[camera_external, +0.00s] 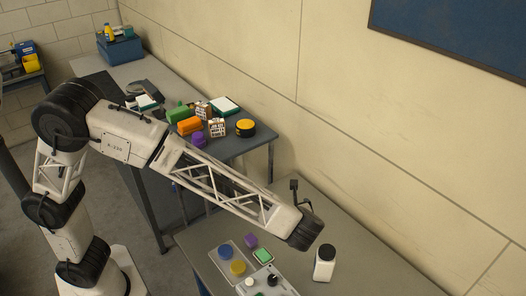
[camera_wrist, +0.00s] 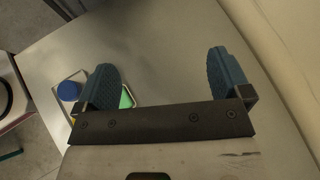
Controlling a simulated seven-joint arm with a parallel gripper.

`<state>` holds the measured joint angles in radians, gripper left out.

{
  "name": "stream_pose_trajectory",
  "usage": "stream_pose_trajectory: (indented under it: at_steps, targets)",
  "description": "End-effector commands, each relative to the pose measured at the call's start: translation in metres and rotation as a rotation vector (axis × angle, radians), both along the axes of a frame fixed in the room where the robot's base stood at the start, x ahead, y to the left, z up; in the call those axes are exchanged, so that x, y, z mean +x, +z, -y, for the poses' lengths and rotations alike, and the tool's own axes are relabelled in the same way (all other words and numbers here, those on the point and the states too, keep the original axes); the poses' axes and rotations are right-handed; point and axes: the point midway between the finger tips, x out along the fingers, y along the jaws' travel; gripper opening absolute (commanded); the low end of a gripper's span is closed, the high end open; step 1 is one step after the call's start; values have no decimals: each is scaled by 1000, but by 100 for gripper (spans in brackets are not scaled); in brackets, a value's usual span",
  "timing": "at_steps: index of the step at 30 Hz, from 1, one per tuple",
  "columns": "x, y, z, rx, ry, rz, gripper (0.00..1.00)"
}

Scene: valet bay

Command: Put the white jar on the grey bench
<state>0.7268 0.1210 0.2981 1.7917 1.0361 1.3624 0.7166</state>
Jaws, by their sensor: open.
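The white jar (camera_external: 324,266) has a black lid and stands upright on the near bench (camera_external: 365,270), at its right part in the external view. This bench top looks grey-beige. A second, blue-grey bench (camera_external: 232,150) stands behind it along the wall. My gripper (camera_external: 308,232) is above the near bench, up and left of the jar in the picture, apart from it. The wrist view shows its two blue fingers spread with nothing between them, so my gripper (camera_wrist: 167,75) is open. The jar does not show in the wrist view.
Left of the jar are a tray (camera_external: 224,256) with blue and yellow round pieces, a purple block (camera_external: 250,240), a green-topped box (camera_external: 262,257) and a panel with knobs (camera_external: 266,286). The far bench holds several coloured items; its front edge is partly clear. The wall runs behind both.

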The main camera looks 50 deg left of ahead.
Motion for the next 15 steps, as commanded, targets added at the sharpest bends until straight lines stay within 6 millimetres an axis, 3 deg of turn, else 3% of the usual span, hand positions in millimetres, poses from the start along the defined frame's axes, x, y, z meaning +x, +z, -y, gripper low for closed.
stream_pose_trajectory:
  at_steps: [3,9,15]
  targets:
    - [7,-15,47,89,-90,-10,96]
    - [12,-33,116,225,-216,-11,96]
    - [11,-46,158,305,-289,-7,96]
